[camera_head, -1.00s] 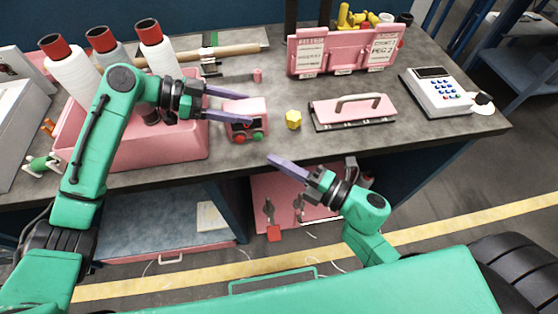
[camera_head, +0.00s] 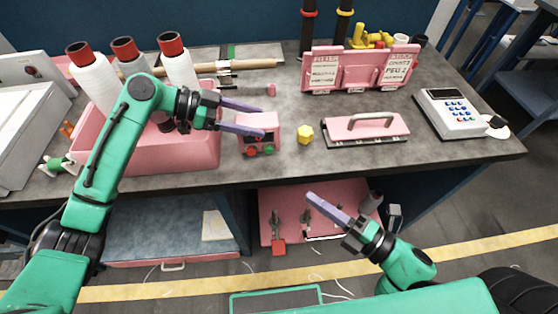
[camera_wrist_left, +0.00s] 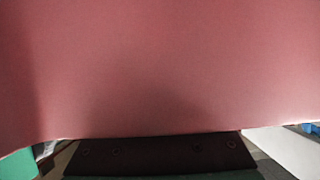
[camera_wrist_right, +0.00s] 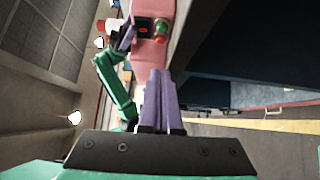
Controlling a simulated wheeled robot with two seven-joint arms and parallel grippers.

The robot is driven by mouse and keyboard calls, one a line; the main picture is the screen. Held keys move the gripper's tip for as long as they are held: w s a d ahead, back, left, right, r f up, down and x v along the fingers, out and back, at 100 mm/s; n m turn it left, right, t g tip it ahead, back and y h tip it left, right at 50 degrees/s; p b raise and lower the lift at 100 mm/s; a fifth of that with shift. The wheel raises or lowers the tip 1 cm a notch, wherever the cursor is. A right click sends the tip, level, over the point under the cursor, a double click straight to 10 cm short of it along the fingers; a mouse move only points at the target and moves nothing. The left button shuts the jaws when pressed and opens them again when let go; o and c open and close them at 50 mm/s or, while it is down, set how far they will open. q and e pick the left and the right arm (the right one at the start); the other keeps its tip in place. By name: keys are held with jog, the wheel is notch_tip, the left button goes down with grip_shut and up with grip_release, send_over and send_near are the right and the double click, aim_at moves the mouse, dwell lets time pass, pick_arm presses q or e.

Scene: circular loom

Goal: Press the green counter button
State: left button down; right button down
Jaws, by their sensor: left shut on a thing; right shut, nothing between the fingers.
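The counter (camera_head: 258,121) is a small pink box on the table, right of the pink bin. Its front has a dark display, a red button (camera_head: 250,152) and a green button (camera_head: 268,150). My left gripper (camera_head: 264,121) is shut on the counter, with its purple fingers on either side of it. Pink fills most of the left wrist view (camera_wrist_left: 160,70). My right gripper (camera_head: 312,197) is shut and empty, in front of the table edge, apart from the counter.
A pink bin (camera_head: 180,155) with red-topped white spools stands left. A yellow faceted piece (camera_head: 305,134) lies right of the counter, then a pink handled plate (camera_head: 365,128) and a keypad device (camera_head: 450,113). A pink rack (camera_head: 360,68) stands behind.

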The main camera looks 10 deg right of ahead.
aim_at(279, 168)
jog(key=x, duration=1)
jog(key=w, duration=0.2)
jog(key=shift+w+r, duration=0.1)
jog(key=shift+w, duration=0.9)
